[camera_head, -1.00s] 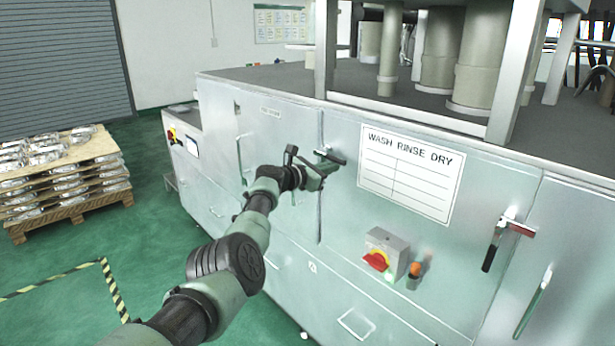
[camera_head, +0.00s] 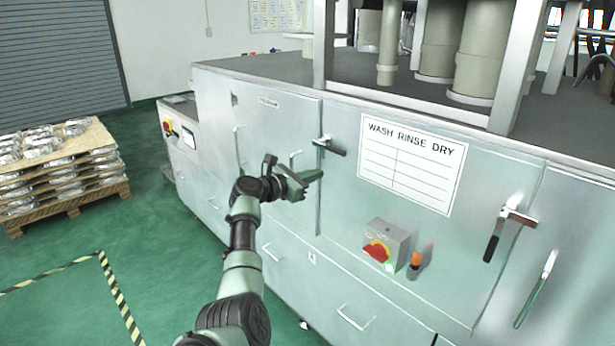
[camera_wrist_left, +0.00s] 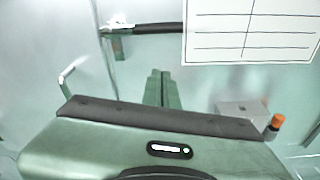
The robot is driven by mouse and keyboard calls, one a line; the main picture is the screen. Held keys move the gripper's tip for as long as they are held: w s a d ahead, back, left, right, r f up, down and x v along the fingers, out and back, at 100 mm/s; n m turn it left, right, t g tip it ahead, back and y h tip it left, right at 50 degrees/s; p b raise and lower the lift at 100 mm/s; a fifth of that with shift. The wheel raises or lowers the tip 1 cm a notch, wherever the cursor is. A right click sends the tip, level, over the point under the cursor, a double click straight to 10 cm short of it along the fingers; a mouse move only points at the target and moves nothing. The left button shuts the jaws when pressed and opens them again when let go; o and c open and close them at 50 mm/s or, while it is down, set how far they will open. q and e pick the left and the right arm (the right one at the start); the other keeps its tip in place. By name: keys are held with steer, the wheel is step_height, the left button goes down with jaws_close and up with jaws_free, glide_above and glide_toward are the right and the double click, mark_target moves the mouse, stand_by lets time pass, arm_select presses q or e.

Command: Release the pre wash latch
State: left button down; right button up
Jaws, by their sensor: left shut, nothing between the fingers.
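The pre wash latch (camera_head: 330,147) is a dark bar handle on a pale mount at the right edge of the left cabinet door. It points right, nearly level, with a slight downward tilt in the head view. In the left wrist view the latch handle (camera_wrist_left: 155,28) lies level across the top, its mount at the left end. My left gripper (camera_head: 313,177) is shut and empty, a little below the latch and apart from it. Its closed fingers (camera_wrist_left: 161,88) show below the handle in the wrist view. My right gripper is not in view.
The door has a pale bar handle (camera_head: 294,159) behind my gripper. A white sign (camera_head: 411,165), a red-knob switch box (camera_head: 385,243) and an orange-topped part (camera_head: 415,260) lie to the right. Another latch (camera_head: 492,238) hangs farther right. A loaded pallet (camera_head: 75,195) stands left on open floor.

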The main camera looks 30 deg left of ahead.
arm_select(q)
steer(key=shift+v, duration=1.2)
steer(key=shift+w+a+f, duration=0.1)
steer(key=shift+a+f, duration=0.05)
